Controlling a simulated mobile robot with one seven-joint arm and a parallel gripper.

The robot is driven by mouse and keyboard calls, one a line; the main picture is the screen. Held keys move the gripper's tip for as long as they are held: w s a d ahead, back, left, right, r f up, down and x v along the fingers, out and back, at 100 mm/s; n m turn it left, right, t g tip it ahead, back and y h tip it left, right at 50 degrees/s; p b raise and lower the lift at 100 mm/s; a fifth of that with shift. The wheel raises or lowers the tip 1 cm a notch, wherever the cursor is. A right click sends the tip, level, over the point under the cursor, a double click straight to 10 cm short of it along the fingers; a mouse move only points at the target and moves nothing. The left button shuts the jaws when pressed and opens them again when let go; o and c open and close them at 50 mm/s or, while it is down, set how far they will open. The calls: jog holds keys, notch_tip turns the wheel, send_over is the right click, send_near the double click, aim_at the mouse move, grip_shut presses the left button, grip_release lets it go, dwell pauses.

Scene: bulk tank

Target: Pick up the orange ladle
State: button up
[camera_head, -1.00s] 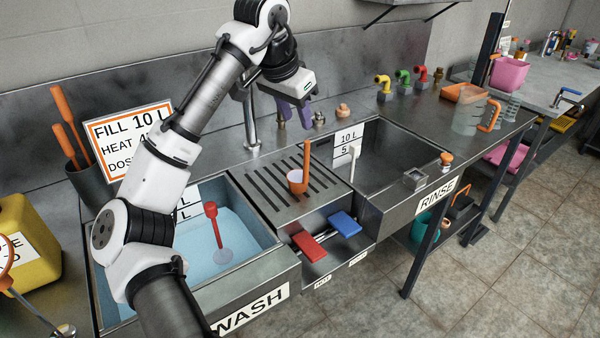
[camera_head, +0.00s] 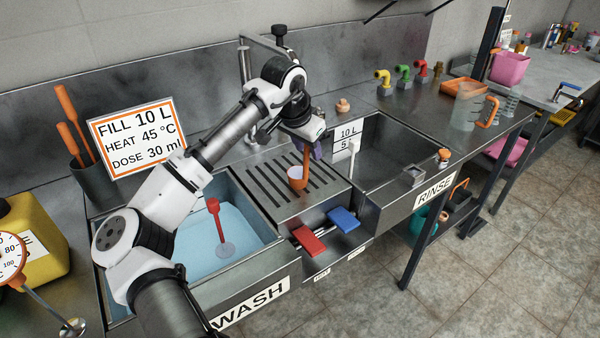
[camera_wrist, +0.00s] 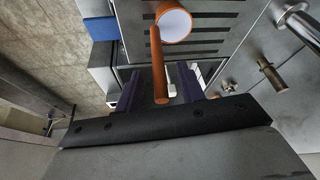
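The orange ladle (camera_head: 298,176) stands on the slotted drainboard between the two basins, its white-lined cup low and its handle upright. In the wrist view the ladle (camera_wrist: 157,62) shows its round cup at the top and its handle pointing toward me. My gripper (camera_wrist: 160,84) is open, with one purple finger on each side of the handle and visible gaps between. In the head view my gripper (camera_head: 308,150) is down at the upper handle, pointing downward; the handle partly covers the fingers.
The rinse basin (camera_head: 390,150) is to the right. Red (camera_head: 308,240) and blue (camera_head: 343,219) blocks sit in front.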

grip_shut()
